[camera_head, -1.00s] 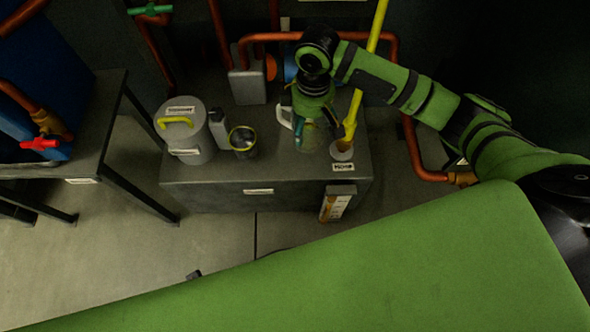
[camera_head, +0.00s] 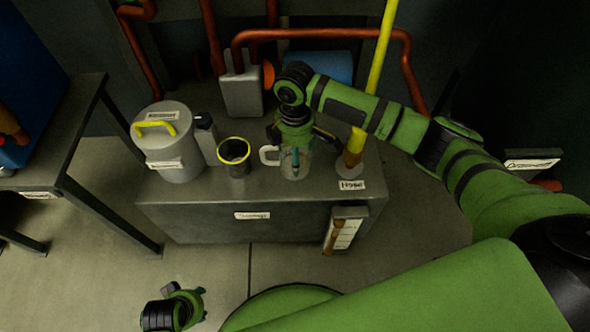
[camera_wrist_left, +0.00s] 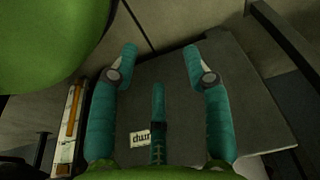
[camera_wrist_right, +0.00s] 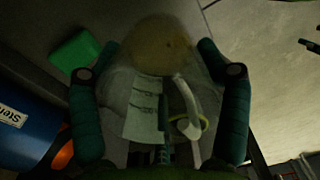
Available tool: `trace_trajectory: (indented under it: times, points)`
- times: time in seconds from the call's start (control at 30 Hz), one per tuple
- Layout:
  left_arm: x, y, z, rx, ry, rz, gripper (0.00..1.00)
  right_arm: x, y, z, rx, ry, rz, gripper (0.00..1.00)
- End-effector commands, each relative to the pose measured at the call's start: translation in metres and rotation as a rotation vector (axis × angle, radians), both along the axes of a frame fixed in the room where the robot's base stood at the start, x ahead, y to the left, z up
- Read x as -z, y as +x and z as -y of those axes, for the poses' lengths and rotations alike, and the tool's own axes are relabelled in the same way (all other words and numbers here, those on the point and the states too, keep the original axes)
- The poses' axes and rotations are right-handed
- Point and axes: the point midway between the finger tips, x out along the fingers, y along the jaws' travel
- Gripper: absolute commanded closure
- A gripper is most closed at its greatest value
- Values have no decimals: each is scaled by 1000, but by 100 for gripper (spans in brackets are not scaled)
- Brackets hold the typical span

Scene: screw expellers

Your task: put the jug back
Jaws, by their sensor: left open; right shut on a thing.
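The jug (camera_head: 297,166) is a clear vessel with a white handle on its left side, over the grey cabinet top in the head view. My right gripper (camera_head: 294,150) is shut on it from above. In the right wrist view the jug (camera_wrist_right: 144,105) sits between the two fingers, its pale handle (camera_wrist_right: 187,108) at the right. I cannot tell whether its base touches the cabinet top. My left gripper (camera_head: 200,304) is low at the front left, open and empty. Its spread fingers also show in the left wrist view (camera_wrist_left: 165,65).
On the cabinet (camera_head: 190,215) stand a grey lidded canister (camera_head: 172,160), a slim grey bottle (camera_head: 206,145) and a yellow-rimmed cup (camera_head: 234,160) left of the jug. A yellow pole (camera_head: 381,50) and a labelled base (camera_head: 349,168) stand right. Copper pipes (camera_head: 320,34) run behind.

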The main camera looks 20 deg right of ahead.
Motion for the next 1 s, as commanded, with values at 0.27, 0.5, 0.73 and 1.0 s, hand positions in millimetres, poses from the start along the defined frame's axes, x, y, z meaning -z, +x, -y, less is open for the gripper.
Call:
trace_trajectory:
  times: [0.27, 0.5, 0.73, 1.0]
  points:
    - [-20, 6, 0, -3, -1, 16, 52, 32, 0, 0, 0, -1, 1, 65]
    - [-42, 8, 0, -5, -1, 28, 52, 54, 0, 0, 0, 0, 2, 65]
    - [-43, 8, 0, -5, -1, 26, 52, 54, 0, 0, 0, 0, 3, 65]
    - [-42, 8, 0, -5, -1, 26, 52, 57, 0, 0, 1, 0, 2, 0]
